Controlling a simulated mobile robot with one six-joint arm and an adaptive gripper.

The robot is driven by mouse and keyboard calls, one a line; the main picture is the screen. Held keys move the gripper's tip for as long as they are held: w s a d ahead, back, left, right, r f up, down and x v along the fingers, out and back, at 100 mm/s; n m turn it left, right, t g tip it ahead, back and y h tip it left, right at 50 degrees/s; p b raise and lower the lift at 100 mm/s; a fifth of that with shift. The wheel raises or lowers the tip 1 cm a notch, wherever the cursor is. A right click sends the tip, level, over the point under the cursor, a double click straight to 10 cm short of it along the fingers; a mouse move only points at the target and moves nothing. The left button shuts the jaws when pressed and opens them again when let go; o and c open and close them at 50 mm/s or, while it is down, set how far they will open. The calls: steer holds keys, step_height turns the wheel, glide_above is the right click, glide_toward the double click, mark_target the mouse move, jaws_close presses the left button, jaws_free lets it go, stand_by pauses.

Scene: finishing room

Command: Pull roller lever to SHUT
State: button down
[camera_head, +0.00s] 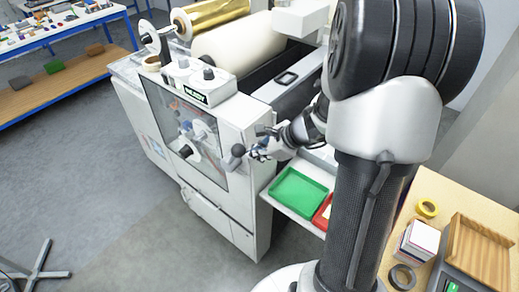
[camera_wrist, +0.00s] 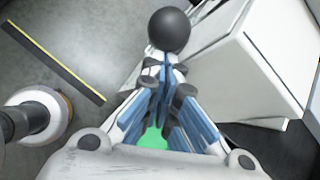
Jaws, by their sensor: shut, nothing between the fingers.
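The roller lever's dark ball knob (camera_head: 237,150) stands out at the right front of the white laminating machine (camera_head: 229,200). In the wrist view the knob (camera_wrist: 169,30) is large and lies just beyond my fingertips. My gripper (camera_head: 262,146) is just right of the knob in the head view. In the wrist view my gripper (camera_wrist: 163,75) has its blue-grey fingers together with nothing between them. I cannot tell whether the fingertips touch the knob. Most of the lever's shaft is hidden, and no SHUT mark can be read.
A green tray (camera_head: 298,194) and a partly hidden red tray (camera_head: 322,212) sit on a shelf right of the machine. The floor (camera_head: 110,215) in front is mostly clear.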

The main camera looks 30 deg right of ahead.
mark_target(241, 136)
steer(key=w+r+g+p, duration=0.1)
steer(key=p, duration=0.2)
steer(key=w+a+r+g+p, duration=0.1)
steer(key=p, duration=0.3)
steer(key=shift+w+r+h, duration=0.2)
steer(key=shift+r+h, duration=0.15)
steer(key=shift+h, duration=0.05)
steer(key=shift+w+a+p, duration=0.15)
steer(key=shift+w+p, duration=0.3)
steer(key=shift+p, duration=0.25)
steer(key=shift+w+a+r+p, duration=0.2)
steer(key=shift+w+p, duration=0.1)
steer(key=shift+w, duration=0.25)
steer(key=shift+w+a+r+p, duration=0.2)
steer(key=shift+w+p, duration=0.1)
steer(key=shift+w, duration=0.25)
